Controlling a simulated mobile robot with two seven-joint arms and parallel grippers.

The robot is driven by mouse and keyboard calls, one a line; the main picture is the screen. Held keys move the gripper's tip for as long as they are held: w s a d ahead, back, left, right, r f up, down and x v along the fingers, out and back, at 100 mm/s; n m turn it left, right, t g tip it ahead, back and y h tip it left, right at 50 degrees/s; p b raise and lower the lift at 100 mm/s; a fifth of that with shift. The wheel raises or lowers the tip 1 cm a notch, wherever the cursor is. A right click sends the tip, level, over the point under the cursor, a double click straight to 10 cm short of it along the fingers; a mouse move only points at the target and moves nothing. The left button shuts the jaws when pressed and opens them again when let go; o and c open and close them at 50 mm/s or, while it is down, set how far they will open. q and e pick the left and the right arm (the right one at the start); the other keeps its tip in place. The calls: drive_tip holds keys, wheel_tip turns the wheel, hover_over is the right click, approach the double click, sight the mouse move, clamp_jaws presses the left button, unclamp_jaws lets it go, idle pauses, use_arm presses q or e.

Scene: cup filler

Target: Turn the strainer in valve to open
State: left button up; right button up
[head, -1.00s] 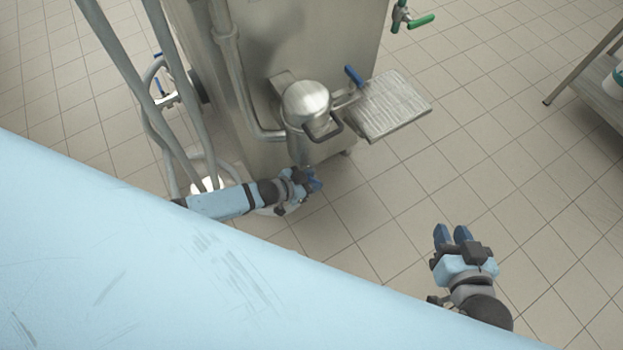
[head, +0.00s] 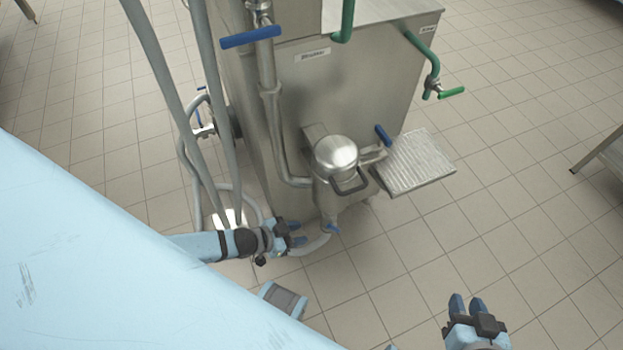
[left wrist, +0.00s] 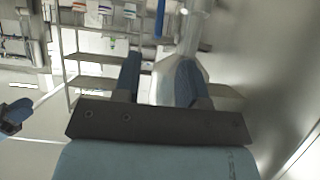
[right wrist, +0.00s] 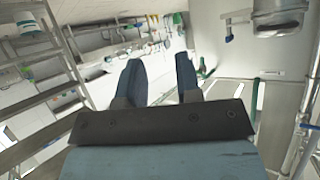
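The strainer is probably the domed steel pot (head: 336,156) with a dark handle on the tank's front. A pipe (head: 270,110) runs down the tank's corner and turns toward it. A valve with a long blue handle (head: 250,37) sits high on this pipe, the handle lying crosswise. I see no readable label beside it. My left gripper (head: 300,233) is open and empty, low beside the tank, below and left of the pot and well below the blue handle. Its open fingers show in the left wrist view (left wrist: 158,78). My right gripper (head: 467,302) is open and empty over the floor.
The steel tank (head: 370,75) fills the middle. A smaller blue handle (head: 383,135) sits by a ridged tray (head: 415,162). A green-handled tap (head: 450,92) is at right. Tall grey pipes (head: 175,90) stand at left.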

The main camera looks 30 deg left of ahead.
sight(330, 229)
use_arm(q)
drive_tip(key=shift+s+a+r, duration=0.3)
drive_tip(key=shift+s+a, duration=0.05)
drive_tip(key=shift+s, duration=0.1)
